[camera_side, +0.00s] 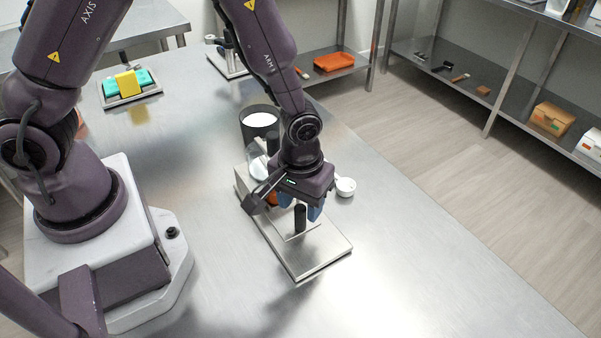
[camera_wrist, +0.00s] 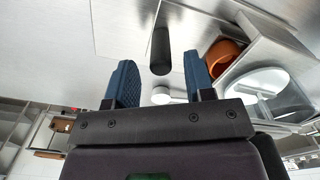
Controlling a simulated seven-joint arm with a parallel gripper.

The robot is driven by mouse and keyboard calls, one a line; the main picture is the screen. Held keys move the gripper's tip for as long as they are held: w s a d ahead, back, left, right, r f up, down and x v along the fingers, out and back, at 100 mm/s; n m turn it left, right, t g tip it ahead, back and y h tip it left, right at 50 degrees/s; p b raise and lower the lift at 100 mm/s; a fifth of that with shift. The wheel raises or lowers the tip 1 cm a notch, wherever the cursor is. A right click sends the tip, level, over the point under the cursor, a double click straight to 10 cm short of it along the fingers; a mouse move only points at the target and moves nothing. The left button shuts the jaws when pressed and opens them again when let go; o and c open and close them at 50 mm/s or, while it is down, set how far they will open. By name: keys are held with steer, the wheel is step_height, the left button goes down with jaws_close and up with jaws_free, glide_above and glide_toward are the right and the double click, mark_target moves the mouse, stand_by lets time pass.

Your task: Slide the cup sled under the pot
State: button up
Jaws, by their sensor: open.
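The cup sled (camera_side: 304,231) is a thin metal plate with an upright black knob (camera_side: 300,220), lying on a metal base (camera_side: 322,258). My gripper (camera_side: 300,208) is above the sled, pointing down, its blue fingers open. In the wrist view, my gripper (camera_wrist: 160,62) has one finger on each side of the black knob (camera_wrist: 160,48), with a gap visible on both sides. An orange cup (camera_wrist: 222,54) sits beside the right finger; in the side view it is mostly hidden by my gripper. The clear pot (camera_side: 257,164) is behind my gripper, partly hidden; it shows in the wrist view too (camera_wrist: 268,88).
A dark container with white contents (camera_side: 260,121) stands behind the pot. A white scoop (camera_side: 345,187) lies right of my gripper. A tray with yellow and teal items (camera_side: 128,84) is at the far left. The table's front and right are clear.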

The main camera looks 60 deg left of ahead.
step_height(320, 180, up, 8)
steer(key=shift+r, duration=0.15)
